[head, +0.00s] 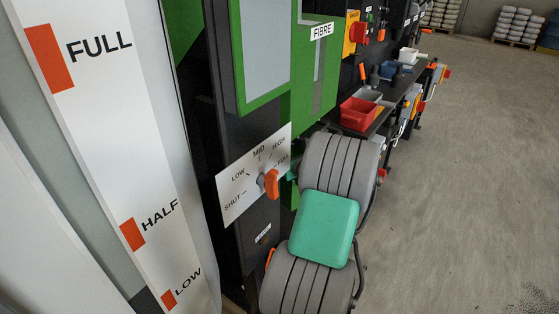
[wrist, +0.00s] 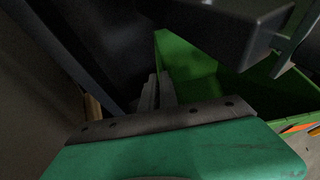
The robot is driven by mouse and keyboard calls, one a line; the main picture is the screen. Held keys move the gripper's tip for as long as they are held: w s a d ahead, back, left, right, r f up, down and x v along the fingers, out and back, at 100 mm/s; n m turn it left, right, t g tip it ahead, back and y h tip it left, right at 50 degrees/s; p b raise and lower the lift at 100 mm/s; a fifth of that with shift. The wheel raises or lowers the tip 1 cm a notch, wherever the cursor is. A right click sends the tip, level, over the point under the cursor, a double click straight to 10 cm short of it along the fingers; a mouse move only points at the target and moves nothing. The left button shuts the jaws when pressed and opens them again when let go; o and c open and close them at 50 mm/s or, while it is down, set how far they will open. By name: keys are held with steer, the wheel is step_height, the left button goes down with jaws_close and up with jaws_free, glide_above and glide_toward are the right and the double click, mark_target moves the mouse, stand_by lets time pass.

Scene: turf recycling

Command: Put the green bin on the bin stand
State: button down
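The wrist view shows a bright green open container (wrist: 205,75), which looks like the green bin. Its green edge also shows at the lower right, and a dark part hangs over its top. My gripper (wrist: 158,92) shows there as two narrow grey fingers, close together at the left edge of the green. I cannot tell whether they grip its wall. In the head view my striped grey arm, with a teal cover, hides the gripper and the bin. I cannot make out the bin stand in either view.
A tall green-framed machine marked FIBRE (head: 322,30) stands close left of my arm, with an orange-handled dial (head: 271,183) on a white plate. A bench behind holds a red tray (head: 358,115) and other trays. Concrete floor (head: 470,190) is open on the right.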

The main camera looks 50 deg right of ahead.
steer(key=shift+r+p, duration=0.25)
steer(key=shift+p, duration=0.05)
step_height(320, 180, down, 8)
steer(key=b, duration=0.3)
steer(key=shift+f, duration=0.45)
steer(key=c, duration=1.6)
jaws_free()
steer(key=shift+s, duration=0.1)
steer(key=shift+o, duration=0.4)
steer(key=shift+f, duration=0.1)
steer(key=shift+o, duration=1.4)
steer(key=shift+s, duration=0.1)
